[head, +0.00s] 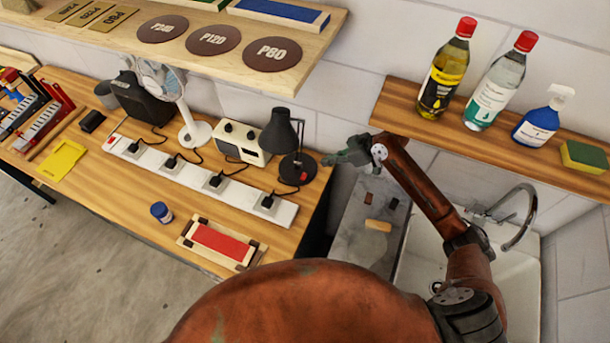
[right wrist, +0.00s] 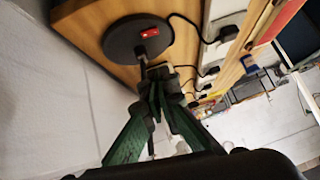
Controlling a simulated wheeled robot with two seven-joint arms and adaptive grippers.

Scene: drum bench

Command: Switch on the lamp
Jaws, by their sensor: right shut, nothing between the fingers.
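The black desk lamp (head: 284,138) stands at the right end of the wooden bench, beside the radio. Its round base shows a red rocker switch (head: 304,177). In the right wrist view the dark base (right wrist: 122,42) and the red switch (right wrist: 150,33) are just beyond my fingertips. My right gripper (head: 328,160) is shut and empty, right of the lamp and apart from the switch; it also shows in the wrist view (right wrist: 160,72). I cannot tell whether the bulb is lit. My left gripper is not in view.
A white power strip (head: 153,177) with several plugs runs along the bench. A fan (head: 197,132), a cream radio (head: 233,151) and a red sanding block (head: 218,242) are nearby. A shelf with bottles (head: 398,100) hangs above the sink (head: 505,265), close to my right arm.

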